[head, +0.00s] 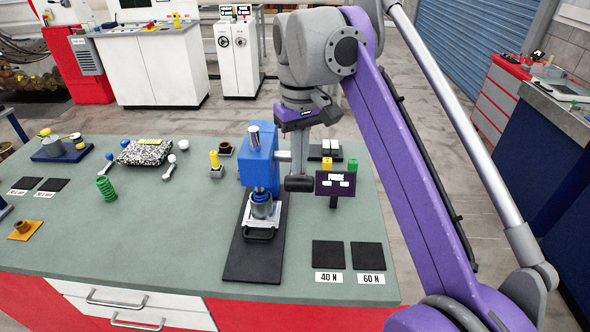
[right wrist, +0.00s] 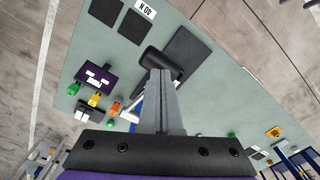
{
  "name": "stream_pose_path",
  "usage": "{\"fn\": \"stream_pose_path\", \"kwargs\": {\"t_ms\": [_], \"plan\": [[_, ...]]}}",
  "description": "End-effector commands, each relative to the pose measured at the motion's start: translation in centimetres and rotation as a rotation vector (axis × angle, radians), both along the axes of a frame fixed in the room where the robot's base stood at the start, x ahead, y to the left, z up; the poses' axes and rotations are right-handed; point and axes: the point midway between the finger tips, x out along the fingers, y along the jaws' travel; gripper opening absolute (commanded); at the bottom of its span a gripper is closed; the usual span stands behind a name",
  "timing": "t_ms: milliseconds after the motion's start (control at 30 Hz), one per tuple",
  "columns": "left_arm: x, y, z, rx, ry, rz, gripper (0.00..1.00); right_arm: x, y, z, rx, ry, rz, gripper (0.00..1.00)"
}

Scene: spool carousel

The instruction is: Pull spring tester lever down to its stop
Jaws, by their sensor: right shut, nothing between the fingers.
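The spring tester (head: 259,165) is a blue column on a dark base plate, right of the middle of the bench. A dark cylindrical lever handle (head: 299,184) sticks out at its right side; it also shows in the right wrist view (right wrist: 152,58). My right gripper (head: 303,172) points down at the handle, with its fingers shut and empty. In the right wrist view the fingertips (right wrist: 160,72) overlap the handle; I cannot tell whether they touch it. The lever arm is partly hidden behind my gripper. My left gripper is not in view.
A purple display (head: 335,184) stands close right of the handle. Black pads labelled 40 N (head: 328,254) and 60 N (head: 368,256) lie at the front right. A green spring (head: 105,188) stands on the left. The bench front between spring and tester is clear.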

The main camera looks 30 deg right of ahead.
Motion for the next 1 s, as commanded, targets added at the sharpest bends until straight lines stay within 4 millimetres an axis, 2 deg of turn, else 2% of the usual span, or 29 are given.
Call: {"fn": "stream_pose_path", "kwargs": {"t_ms": [367,567,800,1000], "plan": [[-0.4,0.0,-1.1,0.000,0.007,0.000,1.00,0.0,0.0,-1.7,0.000,0.001,0.000,0.00],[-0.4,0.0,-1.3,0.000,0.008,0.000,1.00,-0.1,0.1,-1.9,0.000,0.001,0.000,0.00],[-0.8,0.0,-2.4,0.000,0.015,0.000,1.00,-0.5,0.3,-3.6,0.000,0.001,0.000,0.00],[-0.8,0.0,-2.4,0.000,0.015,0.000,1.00,-0.6,0.3,-3.6,0.000,0.000,0.000,0.00]]}}
